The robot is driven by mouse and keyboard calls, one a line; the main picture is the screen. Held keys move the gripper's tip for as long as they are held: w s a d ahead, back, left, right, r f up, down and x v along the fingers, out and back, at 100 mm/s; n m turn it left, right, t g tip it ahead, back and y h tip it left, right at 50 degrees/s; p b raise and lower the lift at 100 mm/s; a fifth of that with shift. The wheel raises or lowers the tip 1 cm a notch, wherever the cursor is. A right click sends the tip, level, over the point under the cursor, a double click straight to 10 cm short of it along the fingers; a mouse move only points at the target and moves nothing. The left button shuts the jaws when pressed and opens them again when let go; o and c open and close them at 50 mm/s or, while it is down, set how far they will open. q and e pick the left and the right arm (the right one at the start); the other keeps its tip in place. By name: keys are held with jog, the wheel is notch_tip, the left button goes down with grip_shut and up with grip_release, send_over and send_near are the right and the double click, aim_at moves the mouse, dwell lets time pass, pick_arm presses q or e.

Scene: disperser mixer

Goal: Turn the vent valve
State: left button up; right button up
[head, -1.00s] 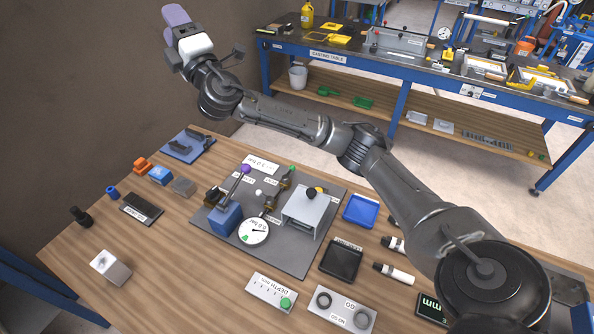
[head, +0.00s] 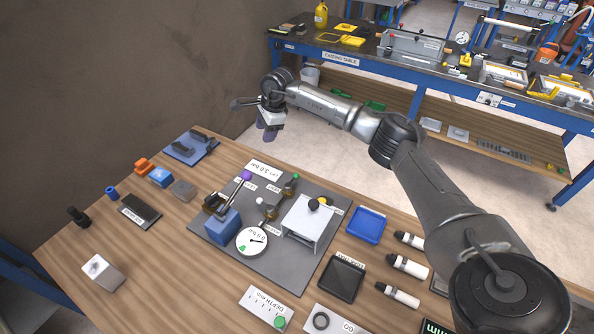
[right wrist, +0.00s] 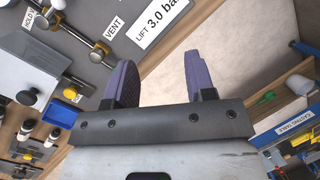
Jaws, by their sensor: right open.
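The vent valve (head: 290,187) is a small brass fitting with a dark and green end, on the far edge of the grey panel (head: 225,250). In the right wrist view its brass body (right wrist: 99,52) shows beside the label "VENT" (right wrist: 115,26). My right gripper (head: 268,131) is open and empty, its purple fingers pointing down beyond the panel's far side. In the right wrist view the open gripper (right wrist: 158,70) has the valve left of and above its left finger, apart from it. My left gripper is not in view.
A purple-knobbed lever (head: 246,175) on a blue block (head: 221,228), a gauge (head: 251,240) and a grey housing (head: 306,222) share the panel. A blue tray (head: 367,225) and several white bottles lie right. The casting table (head: 340,58) stands behind, across open floor.

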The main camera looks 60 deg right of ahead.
jog(key=s+n+g, duration=0.3)
jog(key=s+g, duration=0.2)
jog(key=s, duration=0.2)
jog(key=n+b, duration=0.1)
send_near(292, 182)
jog(key=shift+h, duration=0.4)
jog(key=f, duration=0.2)
jog(key=d+f, duration=0.1)
jog(key=f, duration=0.1)
jog(key=d+f, duration=0.1)
jog(key=f, duration=0.2)
jog(key=shift+s+d, duration=0.1)
jog(key=shift+s, duration=0.2)
jog(key=shift+s+f, duration=0.15)
jog(key=shift+f, duration=0.7)
jog(key=shift+c, duration=0.5)
jog(key=c, duration=0.8)
